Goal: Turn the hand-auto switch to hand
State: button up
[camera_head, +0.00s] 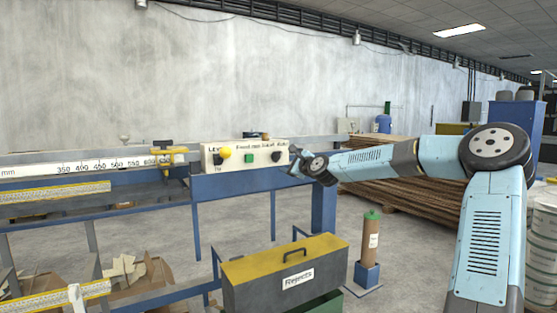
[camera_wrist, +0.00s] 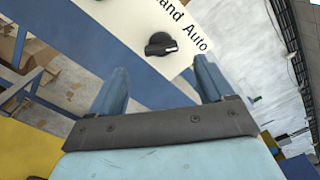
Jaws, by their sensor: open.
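The hand-auto switch is a black rotary knob (camera_wrist: 160,44) on a cream control panel (camera_wrist: 122,18), beside the printed words "Hand" and "Auto". A pale mark on the knob is at its right end in the wrist view, seemingly towards the Auto side. In the head view the knob (camera_head: 277,157) is at the panel's right end. My gripper (camera_wrist: 161,76) is open and empty, its two fingers apart below the knob in the wrist view. In the head view my gripper (camera_head: 294,166) is close to the panel's right end; contact with the knob is not visible.
The panel stands on a blue machine frame (camera_head: 240,184). Below is a yellow-lidded Rejects box (camera_head: 283,262). A green-topped cylinder (camera_head: 371,235) stands to its right. Open floor lies beyond.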

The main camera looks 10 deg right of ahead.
aim_at(279, 157)
jog(key=shift+x, duration=3.55)
